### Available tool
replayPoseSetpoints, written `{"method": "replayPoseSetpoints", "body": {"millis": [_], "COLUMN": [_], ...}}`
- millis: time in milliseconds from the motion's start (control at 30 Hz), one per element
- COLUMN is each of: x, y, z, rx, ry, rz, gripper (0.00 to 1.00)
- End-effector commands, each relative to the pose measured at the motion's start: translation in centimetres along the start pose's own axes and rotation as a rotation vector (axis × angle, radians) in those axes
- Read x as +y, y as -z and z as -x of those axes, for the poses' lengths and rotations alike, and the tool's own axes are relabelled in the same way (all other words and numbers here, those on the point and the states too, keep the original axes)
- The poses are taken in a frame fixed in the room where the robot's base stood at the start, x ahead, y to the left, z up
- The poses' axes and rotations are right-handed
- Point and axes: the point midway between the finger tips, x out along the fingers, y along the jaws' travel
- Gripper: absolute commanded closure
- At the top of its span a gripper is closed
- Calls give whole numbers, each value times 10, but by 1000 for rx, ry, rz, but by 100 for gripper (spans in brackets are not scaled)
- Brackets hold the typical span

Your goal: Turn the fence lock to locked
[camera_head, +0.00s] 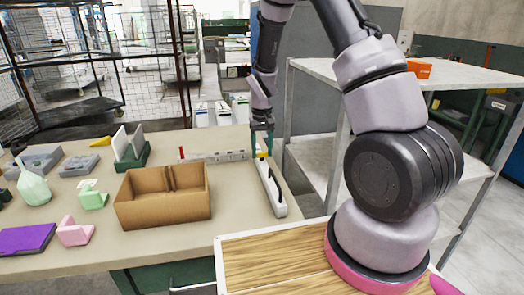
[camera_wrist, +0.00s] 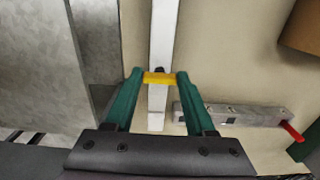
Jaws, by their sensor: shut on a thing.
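The fence lock appears as a small yellow piece (camera_wrist: 160,78) on a long white bar (camera_wrist: 158,120), which I take to be the fence. In the head view the yellow piece (camera_head: 261,154) is at the far end of the white bar (camera_head: 271,190), near the table's right edge. My gripper (camera_wrist: 159,73) has green fingers, one on each side of the yellow piece, shut on it. In the wrist view the yellow piece lies straight across the bar. In the head view my gripper (camera_head: 262,142) points down and partly hides the lock.
A grey bar (camera_head: 215,157) with a red lever (camera_head: 181,153) lies left of the white bar. An open cardboard box (camera_head: 162,205) stands mid-table. Foam pieces lie further left. A metal shelf (camera_head: 335,75) stands close on the right.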

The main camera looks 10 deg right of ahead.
Motion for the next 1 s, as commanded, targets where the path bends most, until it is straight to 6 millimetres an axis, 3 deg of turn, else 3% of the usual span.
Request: {"method": "replayPoseSetpoints", "body": {"millis": [267, 300, 367, 733, 867, 1000], "x": [0, 0, 0, 0, 0, 0], "y": [1, 1, 1, 1, 1, 2], "z": [1, 1, 1, 4, 21, 50], "rx": [3, 3, 2, 2, 5, 7], "ry": [1, 1, 1, 1, 2, 2], "rz": [-2, -2, -2, -1, -1, -1], "gripper": [100, 34, 15, 15, 15, 15]}}
